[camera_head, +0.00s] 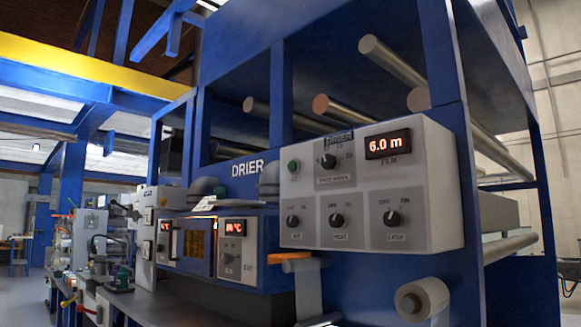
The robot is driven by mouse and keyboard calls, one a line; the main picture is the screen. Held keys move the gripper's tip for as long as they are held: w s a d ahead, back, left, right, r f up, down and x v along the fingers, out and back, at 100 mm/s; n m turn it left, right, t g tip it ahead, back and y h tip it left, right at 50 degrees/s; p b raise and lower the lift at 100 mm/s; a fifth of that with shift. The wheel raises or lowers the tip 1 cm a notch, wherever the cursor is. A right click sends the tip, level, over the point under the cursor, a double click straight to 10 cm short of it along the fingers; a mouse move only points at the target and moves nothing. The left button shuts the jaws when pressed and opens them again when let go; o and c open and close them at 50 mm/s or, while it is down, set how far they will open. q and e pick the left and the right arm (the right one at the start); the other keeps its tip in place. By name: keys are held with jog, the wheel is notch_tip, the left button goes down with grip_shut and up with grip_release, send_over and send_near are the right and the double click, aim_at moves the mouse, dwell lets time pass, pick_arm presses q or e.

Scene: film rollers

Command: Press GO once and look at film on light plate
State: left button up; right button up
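A green round button (293,166) sits at the upper left of the light grey control panel (430,215). The small label under it is too blurred to read. The panel's red display (388,144) reads 6.0 m, with FILM under it. A pale translucent strip (309,292), perhaps film, hangs below an orange bar (290,257) under the panel. A pale roll (421,299) sticks out at the lower right. I cannot make out a light plate for certain. Neither of my grippers is in view.
The panel also has several black knobs, one of them the middle lower knob (337,220). The blue drier cabinet (262,222) stands to its left, with a lit amber window (198,252). Bare rollers (392,62) cross the blue frame above. Open floor shows at far left.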

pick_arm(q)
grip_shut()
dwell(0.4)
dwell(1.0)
